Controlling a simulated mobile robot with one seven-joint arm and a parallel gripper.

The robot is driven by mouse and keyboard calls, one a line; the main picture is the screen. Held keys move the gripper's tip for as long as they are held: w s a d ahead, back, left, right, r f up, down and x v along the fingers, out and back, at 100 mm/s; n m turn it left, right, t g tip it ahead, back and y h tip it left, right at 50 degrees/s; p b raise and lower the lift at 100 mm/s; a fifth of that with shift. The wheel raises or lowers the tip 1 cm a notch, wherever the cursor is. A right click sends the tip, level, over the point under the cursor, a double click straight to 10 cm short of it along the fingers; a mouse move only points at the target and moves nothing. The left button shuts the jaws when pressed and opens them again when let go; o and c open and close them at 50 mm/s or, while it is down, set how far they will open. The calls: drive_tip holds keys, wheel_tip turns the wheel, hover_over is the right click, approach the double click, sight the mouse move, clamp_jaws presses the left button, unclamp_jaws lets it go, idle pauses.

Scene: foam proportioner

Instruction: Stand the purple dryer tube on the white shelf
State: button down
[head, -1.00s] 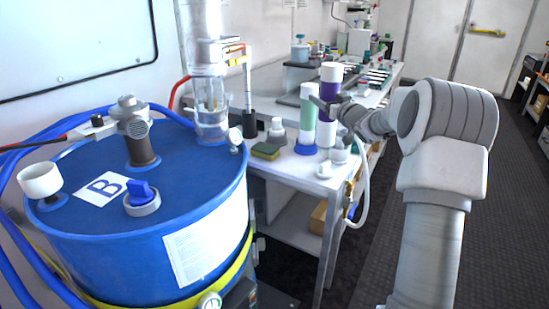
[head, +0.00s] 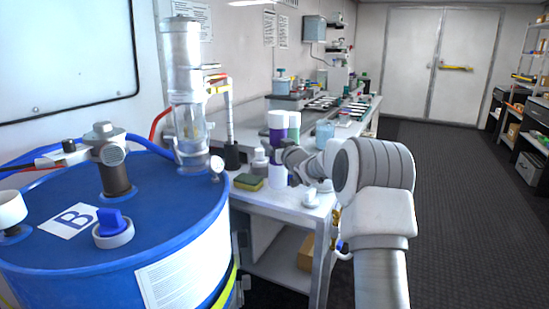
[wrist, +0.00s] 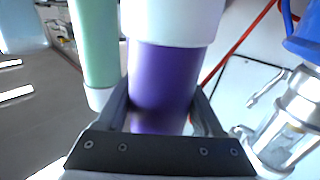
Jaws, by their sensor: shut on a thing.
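The purple dryer tube (head: 277,150) has white ends and is upright in the head view, over the front of the white bench. My gripper (head: 284,154) is shut on it from the right; I cannot tell whether its lower end touches the bench. In the wrist view the purple tube (wrist: 165,85) lies between the two fingers of my gripper (wrist: 162,108). A pale green tube (head: 294,124) stands just behind it to the right, partly hidden. A white lower shelf (head: 270,266) shows under the bench top; I cannot tell which surface is the task's white shelf.
The blue drum (head: 120,215) fills the front left, with a clear cylinder (head: 190,130) behind it. A green and yellow sponge (head: 249,182) and small bottles are near the tube. A shelf rack (head: 528,90) stands far right. The dark floor (head: 450,210) on the right is clear.

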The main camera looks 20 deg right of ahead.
drive_tip(key=shift+f+b, duration=0.6)
drive_tip(key=shift+f, duration=1.1)
drive_tip(key=shift+f, duration=0.2)
unclamp_jaws()
drive_tip(key=shift+r, duration=0.2)
drive_tip(key=s, duration=0.4)
drive_tip(key=s+p, duration=0.1)
drive_tip(key=s, duration=0.3)
drive_tip(key=s+d, duration=0.1)
drive_tip(key=s, duration=0.3)
drive_tip(key=shift+f+p, duration=0.1)
drive_tip(key=shift+p, duration=0.2)
